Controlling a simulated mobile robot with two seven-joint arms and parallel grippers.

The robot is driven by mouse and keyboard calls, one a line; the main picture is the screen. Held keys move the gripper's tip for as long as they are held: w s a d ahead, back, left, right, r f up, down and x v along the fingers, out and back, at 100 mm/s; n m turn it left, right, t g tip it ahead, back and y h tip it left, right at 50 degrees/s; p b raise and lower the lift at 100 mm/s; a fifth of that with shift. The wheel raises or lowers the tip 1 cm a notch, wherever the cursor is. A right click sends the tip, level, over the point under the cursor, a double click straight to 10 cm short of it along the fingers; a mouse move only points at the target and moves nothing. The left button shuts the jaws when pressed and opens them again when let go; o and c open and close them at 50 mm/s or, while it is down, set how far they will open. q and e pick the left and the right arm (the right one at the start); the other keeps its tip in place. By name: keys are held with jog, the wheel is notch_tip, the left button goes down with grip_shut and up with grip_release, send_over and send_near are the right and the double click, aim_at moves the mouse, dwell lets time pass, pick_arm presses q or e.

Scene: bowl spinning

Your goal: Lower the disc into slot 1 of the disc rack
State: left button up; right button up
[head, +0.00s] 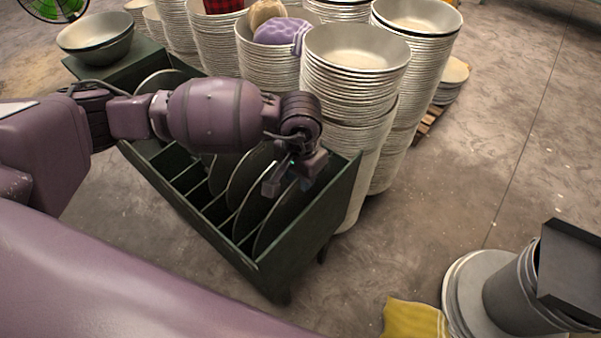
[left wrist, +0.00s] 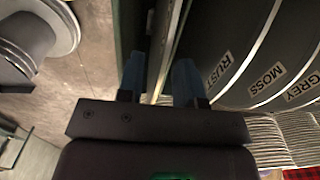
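The disc rack (head: 215,253) is a long dark green box with upright dividers, standing in the middle of the head view. Several dark discs with pale rims stand upright in its right half, the rightmost disc (head: 274,222) below my left gripper (head: 289,184). Another disc (head: 158,82) stands near the rack's far left end. In the left wrist view, my left gripper (left wrist: 160,80) has its fingers apart, with a thin upright disc edge (left wrist: 171,50) between them and no clear contact. Labels RUST, MOSS and GREY show to the right. Which slot is slot 1 cannot be told. My right gripper is not in view.
Tall stacks of metal bowls (head: 352,80) stand close behind the rack.

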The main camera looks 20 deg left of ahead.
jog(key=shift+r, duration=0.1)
pick_arm(q)
notch_tip(320, 180, up, 11)
jog(key=p, duration=0.1)
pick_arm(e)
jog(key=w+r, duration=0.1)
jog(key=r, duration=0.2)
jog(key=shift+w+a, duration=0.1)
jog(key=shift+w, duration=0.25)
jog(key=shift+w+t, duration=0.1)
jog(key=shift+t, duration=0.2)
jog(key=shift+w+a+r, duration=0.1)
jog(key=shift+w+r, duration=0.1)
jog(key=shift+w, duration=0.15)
